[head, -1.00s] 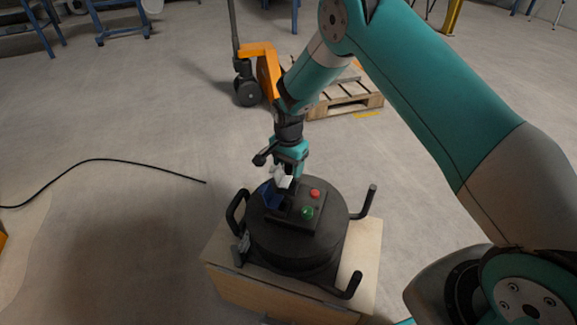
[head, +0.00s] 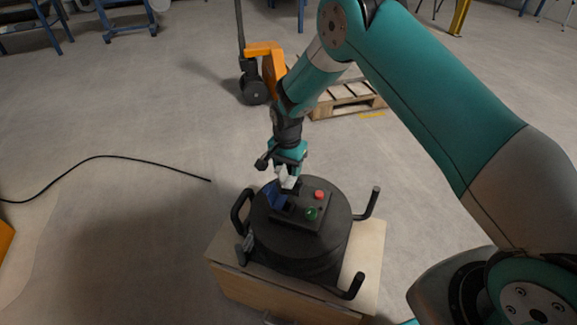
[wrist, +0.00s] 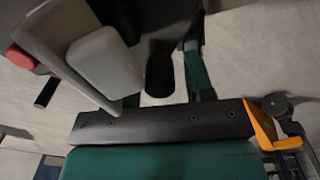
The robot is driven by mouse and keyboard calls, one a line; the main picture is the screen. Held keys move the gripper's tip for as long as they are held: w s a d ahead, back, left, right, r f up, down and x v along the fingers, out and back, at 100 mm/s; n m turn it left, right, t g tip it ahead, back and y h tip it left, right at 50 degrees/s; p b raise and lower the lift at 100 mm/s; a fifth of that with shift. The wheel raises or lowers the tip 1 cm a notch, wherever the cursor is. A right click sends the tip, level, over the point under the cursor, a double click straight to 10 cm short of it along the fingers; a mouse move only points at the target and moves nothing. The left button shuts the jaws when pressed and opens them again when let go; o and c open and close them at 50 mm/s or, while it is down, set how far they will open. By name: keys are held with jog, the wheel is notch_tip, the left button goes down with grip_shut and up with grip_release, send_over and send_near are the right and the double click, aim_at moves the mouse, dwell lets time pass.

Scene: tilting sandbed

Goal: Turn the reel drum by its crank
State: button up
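In the head view a round black drum (head: 310,245) stands upright on a wooden box. Its top bears a dark panel with a red button (head: 319,195) and a green button (head: 310,214). A blue piece (head: 275,198) sits at the panel's left end. I cannot make out which part is the crank. My gripper (head: 286,184) points down over the panel's upper left end, close to the blue piece; contact is unclear. The finger opening is unclear.
Curved black handles (head: 368,205) stick out around the drum. The wooden box (head: 370,258) has little bare top. A black cable (head: 130,158) lies on the floor at left. An orange pallet jack (head: 266,62) and wooden pallet (head: 350,98) stand behind. Floor between is clear.

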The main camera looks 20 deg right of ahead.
notch_tip(320, 180, up, 17)
jog(key=p, duration=0.4)
jog(key=shift+r, duration=0.2)
jog(key=shift+w+d+f, duration=0.15)
jog(key=shift+d, duration=0.05)
jog(key=c, duration=0.4)
jog(key=d+m, duration=0.1)
jog(key=d+f+m+y, duration=0.1)
jog(key=d, duration=0.1)
jog(key=w+d+f+m+p, duration=0.1)
jog(key=d, duration=0.1)
jog(key=shift+w+f+g+y, duration=0.1)
jog(key=shift+f+g+y, duration=0.2)
jog(key=shift+y, duration=0.1)
grip_shut()
jog(key=d+f+m+y, duration=0.2)
jog(key=d+m, duration=0.2)
jog(key=d, duration=0.1)
jog(key=shift+y, duration=0.3)
jog(key=shift+s+a+f+b, duration=0.15)
jog(key=shift+a+f+b, duration=0.35)
jog(key=shift+a+f, duration=0.9)
jog(key=shift+s+a+f+b, duration=0.1)
jog(key=shift+a+f+b, duration=0.35)
jog(key=shift+a+f, duration=0.9)
jog(key=shift+s+a+f+b, duration=0.15)
jog(key=shift+a+f+b, duration=0.5)
jog(key=shift+f, duration=1.35)
